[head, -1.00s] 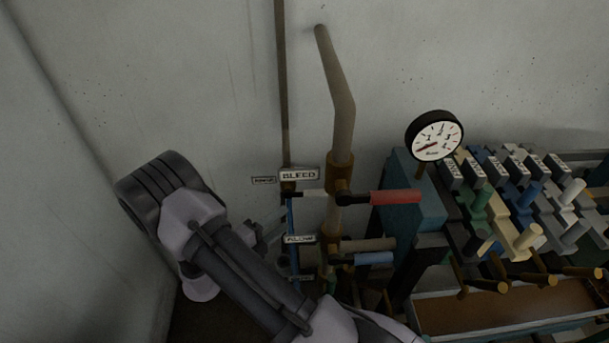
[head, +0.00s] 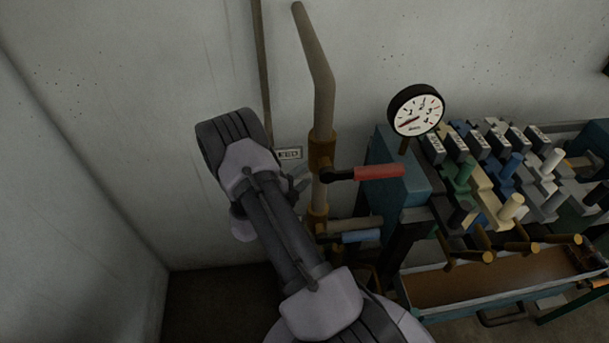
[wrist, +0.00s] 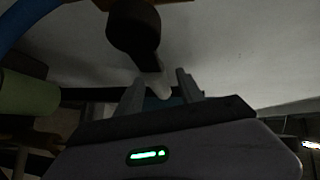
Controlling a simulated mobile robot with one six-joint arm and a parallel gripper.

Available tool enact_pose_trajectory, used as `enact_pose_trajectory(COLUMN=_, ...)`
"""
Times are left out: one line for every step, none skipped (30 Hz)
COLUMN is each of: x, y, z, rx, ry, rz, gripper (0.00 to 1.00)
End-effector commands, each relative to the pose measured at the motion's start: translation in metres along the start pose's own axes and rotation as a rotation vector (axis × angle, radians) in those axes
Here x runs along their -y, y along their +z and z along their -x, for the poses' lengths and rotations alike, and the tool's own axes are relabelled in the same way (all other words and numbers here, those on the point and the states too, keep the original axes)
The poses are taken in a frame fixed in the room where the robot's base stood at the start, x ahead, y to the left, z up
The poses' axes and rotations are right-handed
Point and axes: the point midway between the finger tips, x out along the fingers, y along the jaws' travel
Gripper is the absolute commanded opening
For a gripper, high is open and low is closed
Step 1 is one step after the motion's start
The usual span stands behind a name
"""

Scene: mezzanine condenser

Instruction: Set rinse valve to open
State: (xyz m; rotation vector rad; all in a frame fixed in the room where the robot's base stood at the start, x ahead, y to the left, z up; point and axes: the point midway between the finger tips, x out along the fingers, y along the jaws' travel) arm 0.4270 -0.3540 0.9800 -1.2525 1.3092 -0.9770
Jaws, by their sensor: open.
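No label I can read says rinse, so I cannot tell for sure which valve it is. In the wrist view a dark round valve hub (wrist: 133,28) has a dark stem ending in a pale handle tip (wrist: 162,88). My gripper (wrist: 160,92) is open, with one finger on each side of that tip; contact cannot be told. In the head view my gripper (head: 297,182) is partly hidden by my wrist, left of the brown pipe (head: 323,100). A red lever (head: 378,172) points right from the brown pipe.
A blue lever (head: 361,236) sits below the red one. A pressure gauge (head: 416,110) stands to the right, beside a bank of coloured valve handles (head: 480,190) above a tray (head: 500,278). A partly covered label (head: 289,154) is on the wall. A green cylinder (wrist: 28,94) shows in the wrist view.

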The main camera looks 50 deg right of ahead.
Motion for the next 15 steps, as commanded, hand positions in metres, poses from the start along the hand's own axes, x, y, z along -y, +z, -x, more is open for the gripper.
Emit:
enact_pose_trajectory(x=0.0001, y=0.0000, z=0.0001, rx=0.000, ry=0.000, rz=0.000, gripper=0.45)
enact_pose_trajectory(x=0.0001, y=0.0000, z=0.0002, rx=0.000, ry=0.000, rz=0.000, gripper=0.41)
enact_pose_trajectory(x=0.0001, y=0.0000, z=0.0002, rx=0.000, ry=0.000, rz=0.000, gripper=0.33)
enact_pose_trajectory(x=0.0001, y=0.0000, z=0.0003, rx=0.000, ry=0.000, rz=0.000, gripper=0.27)
enact_pose_trajectory(x=0.0001, y=0.0000, z=0.0003, rx=0.000, ry=0.000, rz=0.000, gripper=0.22)
enact_pose_trajectory(x=0.0001, y=0.0000, z=0.0003, rx=0.000, ry=0.000, rz=0.000, gripper=0.14)
enact_pose_trajectory(x=0.0001, y=0.0000, z=0.0004, rx=0.000, ry=0.000, rz=0.000, gripper=0.08)
enact_pose_trajectory(x=0.0001, y=0.0000, z=0.0004, rx=0.000, ry=0.000, rz=0.000, gripper=0.02)
enact_pose_trajectory(x=0.0001, y=0.0000, z=0.0004, rx=0.000, ry=0.000, rz=0.000, gripper=0.00)
enact_pose_trajectory(x=0.0001, y=0.0000, z=0.0004, rx=0.000, ry=0.000, rz=0.000, gripper=0.00)
enact_pose_trajectory(x=0.0001, y=0.0000, z=0.0005, rx=0.000, ry=0.000, rz=0.000, gripper=0.00)
enact_pose_trajectory(x=0.0001, y=0.0000, z=0.0005, rx=0.000, ry=0.000, rz=0.000, gripper=0.00)
enact_pose_trajectory(x=0.0001, y=0.0000, z=0.0005, rx=0.000, ry=0.000, rz=0.000, gripper=0.00)
enact_pose_trajectory(x=0.0001, y=0.0000, z=0.0005, rx=0.000, ry=0.000, rz=0.000, gripper=0.00)
enact_pose_trajectory(x=0.0001, y=0.0000, z=0.0005, rx=0.000, ry=0.000, rz=0.000, gripper=0.00)
